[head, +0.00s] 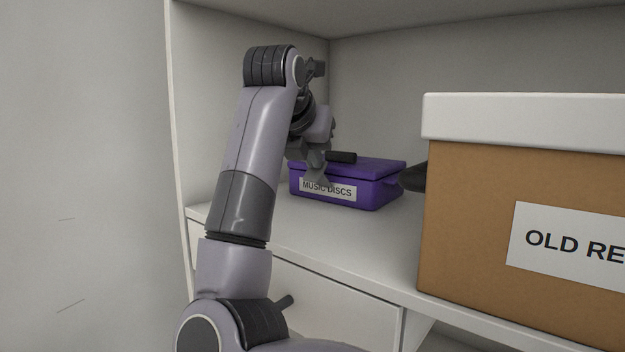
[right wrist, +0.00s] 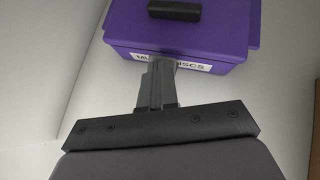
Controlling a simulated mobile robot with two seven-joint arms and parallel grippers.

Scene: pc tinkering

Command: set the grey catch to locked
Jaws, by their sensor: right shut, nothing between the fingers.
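A purple box (head: 375,187) labelled "MUSIC DISCS" stands on the shelf, with a closed lid and a black handle (head: 341,157) on top. The box also shows in the right wrist view (right wrist: 230,28). My right gripper (head: 318,180) is shut and empty at the front of the box, over part of the label. In the right wrist view its fingertips (right wrist: 160,64) overlap the box front below the lid edge. I cannot tell whether they touch it. I cannot make out the grey catch; the fingers may hide it. My left gripper is not in view.
A large cardboard box (head: 480,230) with a white lid (head: 530,118) stands on the shelf at the right. A dark object (head: 413,177) shows partly behind it. The shelf surface (head: 320,235) in front of the purple box is clear. Cabinet walls close the left and back.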

